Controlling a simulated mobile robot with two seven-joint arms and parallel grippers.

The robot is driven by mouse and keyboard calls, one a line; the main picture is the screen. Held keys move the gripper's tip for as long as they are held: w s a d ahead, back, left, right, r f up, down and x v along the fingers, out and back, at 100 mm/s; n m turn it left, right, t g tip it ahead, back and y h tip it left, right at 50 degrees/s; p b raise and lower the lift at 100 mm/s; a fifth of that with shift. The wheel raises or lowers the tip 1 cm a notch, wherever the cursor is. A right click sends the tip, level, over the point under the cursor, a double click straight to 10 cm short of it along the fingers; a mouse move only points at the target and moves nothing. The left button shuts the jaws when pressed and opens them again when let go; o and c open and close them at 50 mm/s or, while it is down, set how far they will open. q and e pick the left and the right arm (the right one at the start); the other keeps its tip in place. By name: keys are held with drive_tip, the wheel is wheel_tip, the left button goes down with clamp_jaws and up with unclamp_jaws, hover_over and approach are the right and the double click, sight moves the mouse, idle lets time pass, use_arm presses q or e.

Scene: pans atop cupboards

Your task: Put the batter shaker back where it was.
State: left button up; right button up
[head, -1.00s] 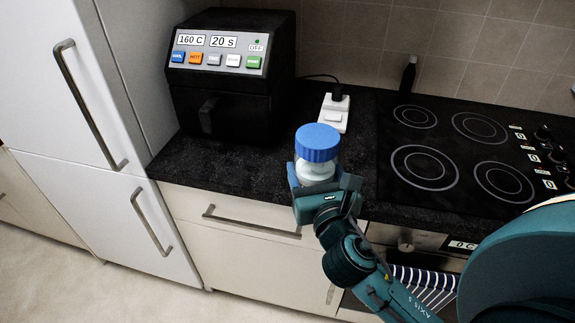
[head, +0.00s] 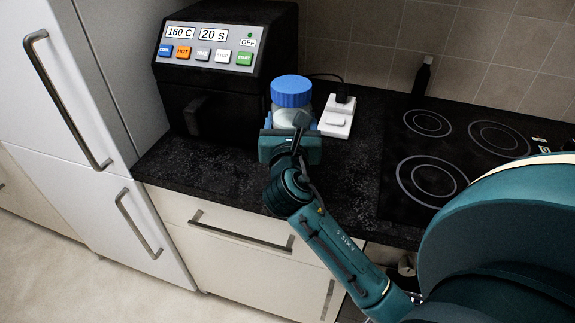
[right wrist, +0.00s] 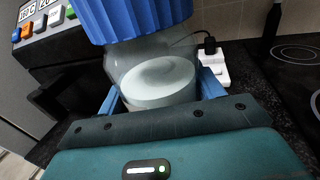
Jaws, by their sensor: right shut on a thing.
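The batter shaker (head: 291,94) has a blue ribbed lid and a clear body with pale batter inside. It is upright at the counter's front part, in front of the air fryer's right side. My right gripper (head: 291,132) is shut on its body, and the wrist hides its lower part in the head view. In the right wrist view the shaker (right wrist: 155,75) stands between the blue fingers. I cannot tell whether its base touches the counter. My left gripper is not in view.
A black air fryer (head: 225,85) with coloured buttons stands at the back left. A white socket block (head: 338,117) with a black plug is right of the shaker. A hob (head: 430,160) and a dark bottle (head: 422,76) are further right. Bare black counter (head: 200,160) lies in front of the fryer.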

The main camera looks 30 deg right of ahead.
drive_tip(key=shift+f+b, duration=0.9)
drive_tip(key=shift+f, duration=3.25)
drive_tip(key=shift+f, duration=0.1)
drive_tip(key=o, duration=1.4)
drive_tip(key=shift+f, duration=0.1)
